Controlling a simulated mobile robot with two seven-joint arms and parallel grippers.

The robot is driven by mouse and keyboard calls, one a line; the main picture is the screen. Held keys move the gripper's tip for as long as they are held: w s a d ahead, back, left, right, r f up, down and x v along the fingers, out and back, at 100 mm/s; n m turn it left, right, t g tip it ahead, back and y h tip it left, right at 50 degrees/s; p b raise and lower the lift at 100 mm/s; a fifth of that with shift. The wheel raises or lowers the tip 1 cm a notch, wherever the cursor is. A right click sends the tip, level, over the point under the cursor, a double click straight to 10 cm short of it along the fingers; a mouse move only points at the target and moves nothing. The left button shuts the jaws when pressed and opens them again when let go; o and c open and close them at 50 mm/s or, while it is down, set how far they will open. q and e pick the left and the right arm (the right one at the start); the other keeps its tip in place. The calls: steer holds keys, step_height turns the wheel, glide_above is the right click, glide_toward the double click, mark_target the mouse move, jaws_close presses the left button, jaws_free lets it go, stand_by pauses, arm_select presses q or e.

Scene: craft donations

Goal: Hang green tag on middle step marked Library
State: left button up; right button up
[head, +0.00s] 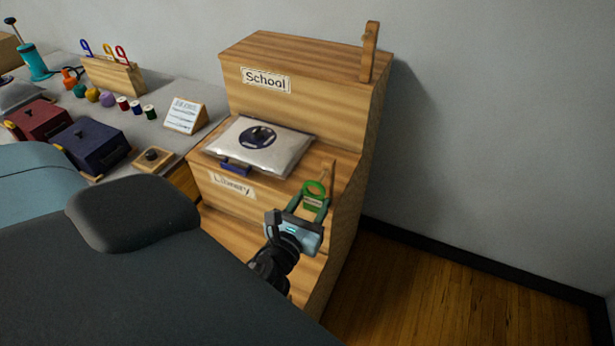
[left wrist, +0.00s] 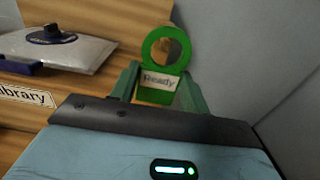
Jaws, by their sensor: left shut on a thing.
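The green tag (head: 314,201) has a ring on top and a white label; in the left wrist view the tag (left wrist: 158,82) reads "Ready". My left gripper (head: 308,208) is shut on the tag's lower part and holds it upright, ring up. The middle step (head: 212,163) carries a "Library" label (head: 233,186). A thin wooden post (head: 332,178) rises at this step's right side. The ring is close to the post; I cannot tell whether it is around any peg there. My right gripper is not in view.
The top step, labelled "School" (head: 265,80), has a taller post (head: 369,52). Left is a grey table (head: 155,130) with boxes, spools and a card. Wood floor right is clear.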

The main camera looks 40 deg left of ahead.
arm_select(q)
steer(key=shift+w+a, duration=0.2)
steer(key=shift+w, duration=0.5)
steer(key=shift+x, duration=1.05)
steer(key=shift+w+a+f, duration=0.1)
steer(key=shift+w+f, duration=0.4)
steer(key=shift+w, duration=0.05)
steer(key=o, duration=1)
